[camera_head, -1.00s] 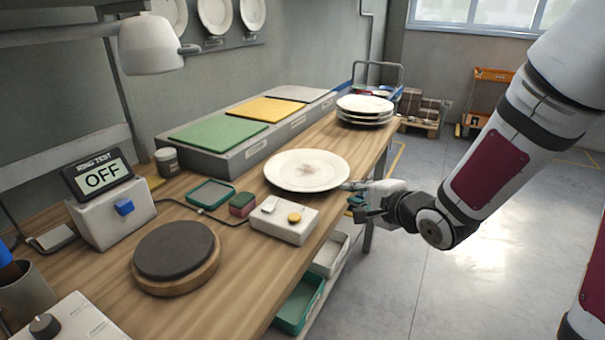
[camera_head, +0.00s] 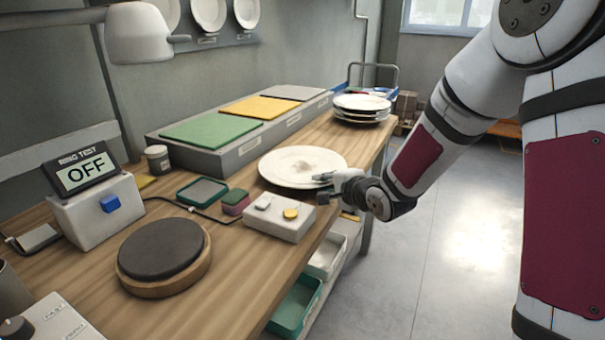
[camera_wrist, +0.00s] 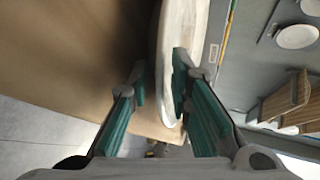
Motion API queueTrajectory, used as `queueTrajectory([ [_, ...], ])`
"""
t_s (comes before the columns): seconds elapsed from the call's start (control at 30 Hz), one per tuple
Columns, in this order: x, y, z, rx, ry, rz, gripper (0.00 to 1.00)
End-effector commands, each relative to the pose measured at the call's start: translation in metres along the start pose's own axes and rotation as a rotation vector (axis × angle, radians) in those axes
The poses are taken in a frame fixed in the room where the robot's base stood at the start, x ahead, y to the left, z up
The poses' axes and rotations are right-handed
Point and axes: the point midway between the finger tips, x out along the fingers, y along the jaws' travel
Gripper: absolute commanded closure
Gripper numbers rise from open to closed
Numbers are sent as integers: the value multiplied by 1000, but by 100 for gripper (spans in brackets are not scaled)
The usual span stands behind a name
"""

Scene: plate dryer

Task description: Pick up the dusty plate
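The dusty plate (camera_head: 285,166) is white and round, with a greyish-brown smudge in its middle. It lies on the wooden workbench near its right edge. My gripper (camera_head: 324,185) is at the plate's near right rim, with one finger showing above the rim. In the wrist view, my gripper (camera_wrist: 158,85) is open, its green-padded fingers on either side of the plate's rim (camera_wrist: 186,30). A gap shows between the left finger and the plate. The right finger overlaps the plate's face; I cannot tell whether it touches.
A grey block with coloured pads (camera_head: 240,153) runs along the back. A round dark pad (camera_head: 160,249) is at the front left.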

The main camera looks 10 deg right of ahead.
Motion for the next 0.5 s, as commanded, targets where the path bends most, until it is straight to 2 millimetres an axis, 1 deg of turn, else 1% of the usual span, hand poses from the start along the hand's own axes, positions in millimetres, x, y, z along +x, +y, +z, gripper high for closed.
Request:
queueTrajectory([
  [0.07, 3, 0, 0, -1, 0, -1, 81],
  [0.27, 3, -1, 0, 0, 1, -1, 81],
  [0.3, 3, 0, 0, 0, 1, 0, 90],
  [0.33, 3, 0, 0, 0, 1, 0, 97],
  [0.37, 3, 0, 0, 0, 1, 0, 100],
  [0.5, 3, 0, 0, 0, 1, 0, 100],
])
